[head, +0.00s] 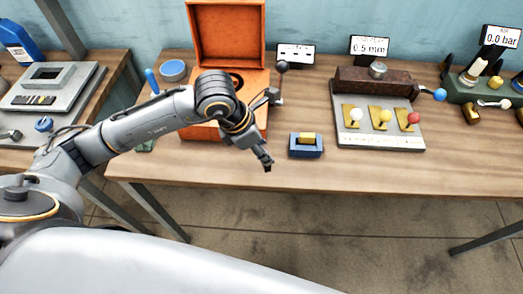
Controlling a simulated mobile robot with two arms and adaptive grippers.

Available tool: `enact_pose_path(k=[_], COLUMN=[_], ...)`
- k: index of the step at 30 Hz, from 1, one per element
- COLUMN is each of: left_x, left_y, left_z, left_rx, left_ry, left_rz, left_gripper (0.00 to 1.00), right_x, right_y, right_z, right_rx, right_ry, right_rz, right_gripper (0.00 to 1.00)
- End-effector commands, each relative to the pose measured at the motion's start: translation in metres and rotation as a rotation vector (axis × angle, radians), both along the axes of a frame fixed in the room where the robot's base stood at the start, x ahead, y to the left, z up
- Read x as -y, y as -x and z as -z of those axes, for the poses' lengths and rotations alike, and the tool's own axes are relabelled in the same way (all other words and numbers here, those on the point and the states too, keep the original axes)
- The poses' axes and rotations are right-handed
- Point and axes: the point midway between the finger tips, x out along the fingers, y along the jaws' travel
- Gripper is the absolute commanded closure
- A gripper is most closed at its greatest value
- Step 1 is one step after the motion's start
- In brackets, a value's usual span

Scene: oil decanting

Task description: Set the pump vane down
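A small brass-yellow block (307,138) sits in a dark blue holder (306,151) near the front of the bench; it may be the pump vane, but I cannot tell for sure. My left gripper (266,160) is just left of this holder, above the bench's front part, pointing down and to the right. It appears apart from the holder. Its fingers are small and dark, and I cannot tell whether they are open or shut. No held part shows at the fingertips. My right gripper is not in view.
An open orange box (228,35) stands behind my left arm, which partly hides it. A black-knobbed lever (282,67) rises beside it. Right are a grey panel (350,140) with coloured knobs and a 0.5 mm display (369,46). Bare wood (460,160) lies front right.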

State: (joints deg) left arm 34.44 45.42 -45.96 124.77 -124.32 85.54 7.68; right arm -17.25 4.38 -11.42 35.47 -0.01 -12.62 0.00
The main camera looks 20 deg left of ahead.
Motion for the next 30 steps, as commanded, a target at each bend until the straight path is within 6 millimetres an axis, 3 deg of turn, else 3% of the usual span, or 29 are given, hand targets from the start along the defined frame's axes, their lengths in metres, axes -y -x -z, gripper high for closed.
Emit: enact_pose_path(k=[7, 13, 25, 26, 28, 30], left_x=[-0.008, -0.006, -0.006, -0.006, -0.006, -0.006], left_y=[-0.013, -0.012, -0.012, -0.012, -0.012, -0.012], left_z=[0.018, 0.042, 0.051, 0.05, 0.049, 0.049], left_rx=[-0.002, -0.002, 0.002, 0.001, 0.001, 0.001], left_ry=[0.0, 0.001, 0.001, 0.001, 0.001, 0.001], left_rz=[-0.003, 0.0, 0.001, 0.001, 0.0, 0.0], left_gripper=[0.94, 0.94, 0.94, 0.55, 0.41, 0.36], right_x=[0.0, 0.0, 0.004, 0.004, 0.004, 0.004], right_y=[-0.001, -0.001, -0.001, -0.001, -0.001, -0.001], right_z=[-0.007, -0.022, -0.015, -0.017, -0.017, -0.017], right_rx=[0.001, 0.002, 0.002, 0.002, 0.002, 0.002], right_ry=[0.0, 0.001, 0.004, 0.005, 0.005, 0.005], right_rz=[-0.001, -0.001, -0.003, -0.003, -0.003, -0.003], right_gripper=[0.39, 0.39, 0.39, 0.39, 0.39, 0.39])
